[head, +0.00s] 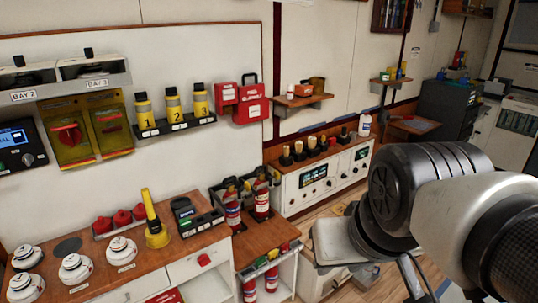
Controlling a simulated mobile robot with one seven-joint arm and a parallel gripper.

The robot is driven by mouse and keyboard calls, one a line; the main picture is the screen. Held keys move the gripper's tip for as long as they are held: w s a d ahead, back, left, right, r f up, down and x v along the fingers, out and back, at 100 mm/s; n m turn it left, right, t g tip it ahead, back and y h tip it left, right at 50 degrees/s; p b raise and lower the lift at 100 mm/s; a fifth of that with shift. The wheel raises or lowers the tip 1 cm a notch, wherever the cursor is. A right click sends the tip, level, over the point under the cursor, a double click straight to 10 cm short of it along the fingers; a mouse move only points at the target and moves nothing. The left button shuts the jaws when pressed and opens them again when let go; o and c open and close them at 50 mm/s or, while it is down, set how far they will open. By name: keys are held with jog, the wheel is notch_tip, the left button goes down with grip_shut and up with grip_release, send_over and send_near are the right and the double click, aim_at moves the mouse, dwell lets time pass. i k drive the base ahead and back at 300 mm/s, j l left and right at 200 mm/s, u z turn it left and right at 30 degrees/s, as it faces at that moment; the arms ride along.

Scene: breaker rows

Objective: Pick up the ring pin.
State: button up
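I cannot make out the ring pin for certain; it is too small or hidden. Two red fire extinguishers stand side by side near the middle, a left one (232,208) and a right one (262,198), with dark tops whose small parts are not clear. More red cylinders (271,278) stand under the low wooden shelf. A rail with small coloured items (268,260) runs along that shelf's front edge. My arm comes in from the right, over the floor, well apart from the extinguishers. My gripper's fingertips do not show.
A wooden counter (145,262) at left holds white detectors (75,268), red domes (122,218) and a yellow cone-shaped tool (156,228). A white panel cabinet (325,180) stands behind. A grey box-like seat (340,241) is beside my arm.

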aim_at(277, 174)
jog(key=i+l+u, duration=0.1)
jog(key=i+l, duration=0.15)
jog(key=i+l+u, duration=0.25)
jog(key=i+l, duration=0.25)
jog(key=l, duration=0.15)
jog(key=i+l+u, duration=0.1)
jog(key=l, duration=0.25)
jog(key=i+l+u, duration=0.15)
jog(key=i+l, duration=0.15)
jog(key=i+l+u, duration=0.1)
jog(key=l, duration=0.4)
jog(key=i+l, duration=0.35)
